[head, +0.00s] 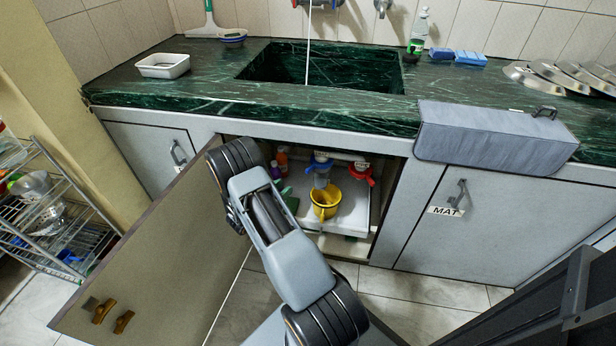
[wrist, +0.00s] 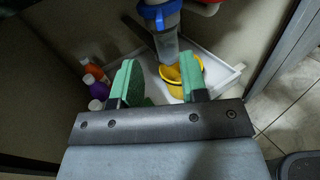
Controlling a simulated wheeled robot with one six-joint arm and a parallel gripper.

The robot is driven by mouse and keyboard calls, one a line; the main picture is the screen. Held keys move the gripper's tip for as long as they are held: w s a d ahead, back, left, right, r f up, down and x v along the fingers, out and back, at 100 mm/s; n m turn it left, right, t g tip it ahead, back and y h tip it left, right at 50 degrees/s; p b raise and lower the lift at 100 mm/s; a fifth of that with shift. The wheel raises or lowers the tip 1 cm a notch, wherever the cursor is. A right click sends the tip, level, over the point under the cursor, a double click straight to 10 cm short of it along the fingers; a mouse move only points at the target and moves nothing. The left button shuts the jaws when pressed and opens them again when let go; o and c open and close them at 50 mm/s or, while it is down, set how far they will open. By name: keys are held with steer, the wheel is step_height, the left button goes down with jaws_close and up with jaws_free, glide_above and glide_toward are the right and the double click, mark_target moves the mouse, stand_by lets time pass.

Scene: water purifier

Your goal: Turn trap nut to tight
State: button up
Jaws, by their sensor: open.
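A blue nut (head: 318,164) sits on the drain pipe inside the open cabinet under the sink; I take it to be the trap nut. A grey cup-like trap body (head: 322,180) hangs below it. The blue nut (wrist: 162,13) also shows at the top of the wrist view, above the trap body (wrist: 166,45). My gripper (wrist: 158,80) has its two green-tipped fingers spread apart with nothing between them. It is in front of the trap and apart from the nut. In the head view, my arm mostly hides the gripper.
A yellow bucket (head: 325,203) stands below the trap on a white tray (head: 350,215). A red valve handle (head: 361,175) is right of the nut. Several bottles (wrist: 96,85) stand at left. The open cabinet door (head: 150,260) bounds the left side; tiled floor is clear in front.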

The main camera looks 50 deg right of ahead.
mark_target(306, 171)
steer(key=d+b, duration=0.1)
steer(key=d, duration=0.3)
steer(key=d+b, duration=0.1)
steer(key=d, duration=0.4)
steer(key=d+b, duration=0.1)
steer(key=d, duration=0.3)
steer(key=shift+w+d+f, duration=0.3)
steer(key=shift+w+d, duration=0.05)
jaws_close()
